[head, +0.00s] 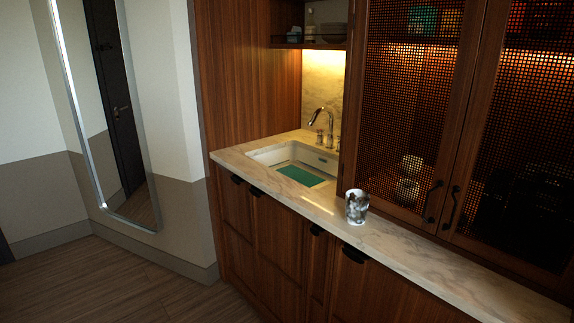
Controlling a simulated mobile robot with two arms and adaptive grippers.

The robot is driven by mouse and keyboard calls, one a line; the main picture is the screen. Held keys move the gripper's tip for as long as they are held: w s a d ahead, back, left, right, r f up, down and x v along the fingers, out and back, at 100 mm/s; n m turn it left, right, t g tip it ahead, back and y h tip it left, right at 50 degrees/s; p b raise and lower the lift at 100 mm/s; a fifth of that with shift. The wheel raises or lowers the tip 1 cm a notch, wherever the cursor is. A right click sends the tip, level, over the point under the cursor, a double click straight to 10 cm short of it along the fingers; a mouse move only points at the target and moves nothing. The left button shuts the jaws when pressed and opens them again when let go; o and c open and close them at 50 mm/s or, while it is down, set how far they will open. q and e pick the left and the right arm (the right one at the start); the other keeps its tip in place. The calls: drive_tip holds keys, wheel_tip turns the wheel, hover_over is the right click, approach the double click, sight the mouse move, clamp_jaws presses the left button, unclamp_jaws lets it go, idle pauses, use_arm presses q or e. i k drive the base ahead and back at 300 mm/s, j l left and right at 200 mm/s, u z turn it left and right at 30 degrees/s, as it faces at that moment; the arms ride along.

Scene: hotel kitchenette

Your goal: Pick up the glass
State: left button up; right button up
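A glass (356,207) stands upright on the marble counter (392,244), to the right of the sink and in front of the lattice cabinet doors. It is clear with dark and pale patches, which may be its contents or reflections; I cannot tell which. Neither of my grippers shows in the head view.
A sink (263,158) with a green mat (302,176) and a chrome faucet (322,122) is left of the glass. Lattice doors (410,110) with dark handles (433,201) rise behind it. A tall mirror (112,120) leans at left. The wooden floor (130,285) at lower left is clear.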

sight(356, 207)
drive_tip(key=i+z, duration=0.1)
drive_tip(key=i, duration=0.6)
drive_tip(key=i+j, duration=0.15)
drive_tip(key=i, duration=0.5)
drive_tip(key=i+j, duration=0.15)
drive_tip(key=j, duration=0.2)
drive_tip(key=i+j, duration=0.15)
drive_tip(key=j, duration=0.25)
drive_tip(key=i+j+z, duration=0.1)
drive_tip(key=j+z, duration=0.2)
drive_tip(key=z, duration=0.15)
drive_tip(key=j+z, duration=0.45)
drive_tip(key=i+j+z, duration=0.1)
drive_tip(key=j+z, duration=0.2)
drive_tip(key=z, duration=0.45)
